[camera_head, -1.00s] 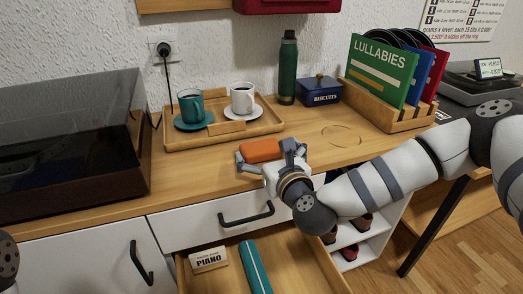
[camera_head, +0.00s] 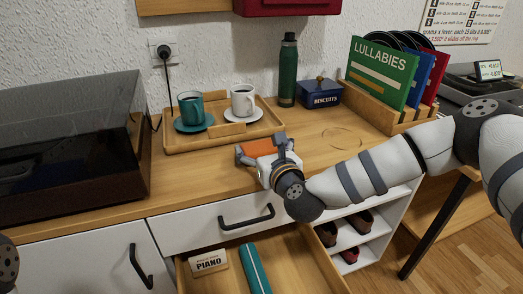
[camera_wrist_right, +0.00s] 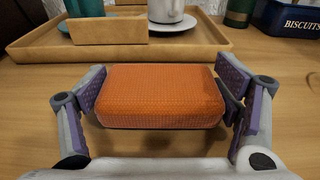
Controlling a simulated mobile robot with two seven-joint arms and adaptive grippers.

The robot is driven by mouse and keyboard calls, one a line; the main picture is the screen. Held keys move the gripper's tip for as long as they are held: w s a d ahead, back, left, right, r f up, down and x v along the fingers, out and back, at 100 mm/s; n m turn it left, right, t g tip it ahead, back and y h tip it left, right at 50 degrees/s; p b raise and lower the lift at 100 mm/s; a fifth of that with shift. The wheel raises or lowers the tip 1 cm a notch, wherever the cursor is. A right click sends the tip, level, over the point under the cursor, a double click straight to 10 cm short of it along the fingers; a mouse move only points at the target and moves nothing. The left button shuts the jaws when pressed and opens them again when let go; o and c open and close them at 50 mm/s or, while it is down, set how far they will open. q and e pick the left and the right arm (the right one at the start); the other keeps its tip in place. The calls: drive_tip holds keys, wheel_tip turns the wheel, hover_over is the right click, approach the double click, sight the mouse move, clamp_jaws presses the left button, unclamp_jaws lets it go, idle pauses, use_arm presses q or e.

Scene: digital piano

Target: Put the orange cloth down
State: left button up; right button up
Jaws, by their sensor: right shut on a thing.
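The orange cloth (camera_head: 257,147) is a folded, padded block over the wooden counter, in front of the tray. My right gripper (camera_head: 261,150) is shut on it. In the right wrist view the orange cloth (camera_wrist_right: 160,95) sits between the two finger pads, held at its left and right ends. It is roughly level and close above or touching the counter; I cannot tell which. My left gripper is out of view.
A wooden tray (camera_head: 165,145) with a teal cup (camera_head: 190,107) and a white cup (camera_head: 243,99) stands behind the cloth. A green bottle (camera_head: 288,72), a blue biscuit tin (camera_head: 320,93) and a record rack (camera_head: 395,122) stand further right. An open drawer (camera_head: 305,262) is below.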

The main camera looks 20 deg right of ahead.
drive_tip(key=r, duration=0.9)
drive_tip(key=shift+s+a+r+p, duration=0.25)
drive_tip(key=shift+a+p, duration=0.15)
drive_tip(key=s+a+r, duration=0.1)
drive_tip(key=s+a, duration=0.4)
drive_tip(key=s, duration=0.3)
drive_tip(key=s+a+r, duration=0.2)
drive_tip(key=s+a, duration=0.2)
drive_tip(key=s, duration=0.3)
drive_tip(key=s+d+f+n+g+y+p, duration=0.2)
drive_tip(key=s+d+f+n+g+y, duration=0.5)
drive_tip(key=s+d+f+n+y, duration=0.45)
wheel_tip(320, 180, up, 8)
drive_tip(key=m+t+h+b, duration=0.2)
drive_tip(key=m+t+h, duration=0.5)
drive_tip(key=m+h, duration=0.5)
hover_over(262, 147)
drive_tip(key=shift+n+y, duration=0.25)
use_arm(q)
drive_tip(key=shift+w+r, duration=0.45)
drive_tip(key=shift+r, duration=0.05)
use_arm(e)
drive_tip(key=shift+w+r, duration=0.15)
drive_tip(key=shift+r, duration=0.1)
